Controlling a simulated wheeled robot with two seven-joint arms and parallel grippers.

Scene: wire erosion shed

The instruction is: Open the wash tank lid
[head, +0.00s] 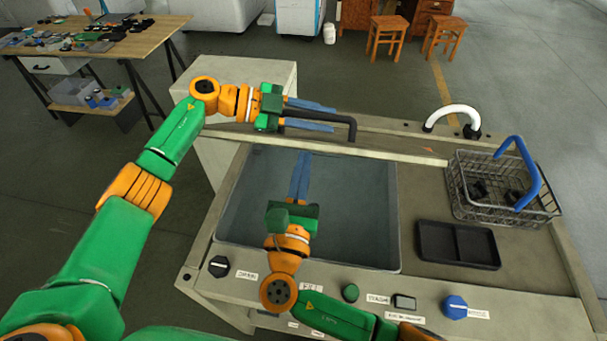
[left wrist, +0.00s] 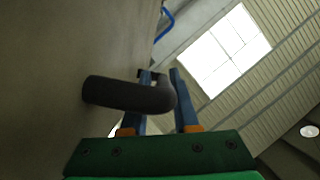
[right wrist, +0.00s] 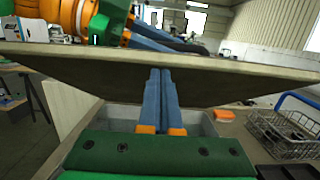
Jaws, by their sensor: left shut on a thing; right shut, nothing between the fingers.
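The wash tank lid (head: 390,152) is raised and seen nearly edge-on in the head view, behind the open tank basin (head: 350,215). Its inner face (right wrist: 235,75) shows in the right wrist view. My left gripper (head: 333,117) is shut on the lid's dark bar handle (head: 352,130), on the lid's far side. The handle also shows across the fingers in the left wrist view (left wrist: 125,95). My right gripper (head: 304,156) is shut and empty, over the basin, with its tips close to the lid's inner face; I cannot tell if they touch.
To the right of the basin are a wire basket (head: 500,205) with a blue handle (head: 530,170), a black tray (head: 457,245) and a white curved spout (head: 452,112). Knobs and buttons, including a blue knob (head: 454,307), line the front panel. A cluttered workbench (head: 150,38) stands back left.

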